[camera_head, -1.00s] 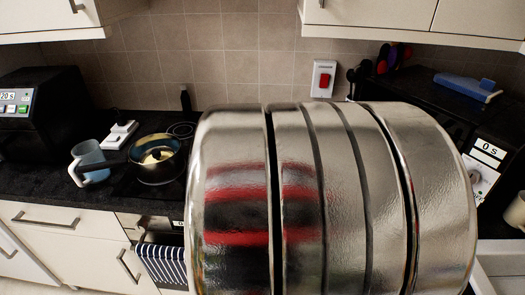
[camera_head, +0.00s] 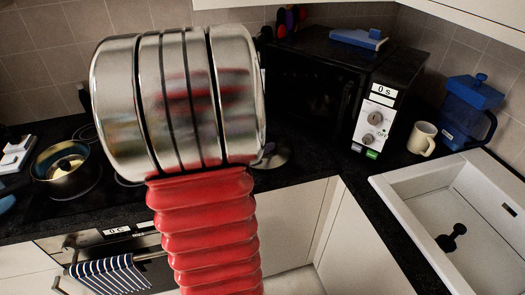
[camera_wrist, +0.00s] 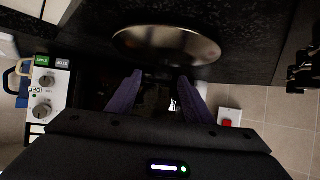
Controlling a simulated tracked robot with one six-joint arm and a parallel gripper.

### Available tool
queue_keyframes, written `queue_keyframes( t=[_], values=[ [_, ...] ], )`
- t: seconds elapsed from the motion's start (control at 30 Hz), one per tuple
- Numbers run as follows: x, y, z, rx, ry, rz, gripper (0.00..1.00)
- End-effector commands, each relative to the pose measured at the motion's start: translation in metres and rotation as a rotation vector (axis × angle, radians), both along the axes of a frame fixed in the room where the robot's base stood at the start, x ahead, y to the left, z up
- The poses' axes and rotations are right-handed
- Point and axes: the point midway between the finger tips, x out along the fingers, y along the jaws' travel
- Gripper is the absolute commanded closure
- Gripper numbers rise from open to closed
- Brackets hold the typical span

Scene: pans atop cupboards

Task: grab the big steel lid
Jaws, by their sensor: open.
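A round steel lid (camera_wrist: 168,45) lies on the black worktop in the wrist view, just beyond my fingertips. In the head view only its right part (camera_head: 275,155) shows, low beside my arm; the rest is hidden behind the arm. My gripper (camera_wrist: 160,76) is open, with its two purple fingers apart and nothing seen held between them. The fingertips point towards the lid's near edge; I cannot tell the exact gap. In the head view my arm hides the gripper.
A pan (camera_head: 62,168) stands on the hob at left. A black microwave (camera_head: 310,85) carries a blue item (camera_head: 358,38). A cream mug (camera_head: 422,138), a blue jug (camera_head: 470,110) and a white sink (camera_head: 410,190) are at right. A striped towel (camera_head: 110,277) hangs from the oven handle.

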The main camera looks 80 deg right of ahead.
Motion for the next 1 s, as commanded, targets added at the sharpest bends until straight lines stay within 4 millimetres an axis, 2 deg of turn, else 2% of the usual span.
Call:
queue_keyframes(
  t=[0.47,1.0],
  values=[
    [-0.001,-0.005,-0.003,0.001,0.001,0.000,0.53],
    [-0.008,-0.047,-0.024,0.000,0.000,0.001,0.53]
  ],
)
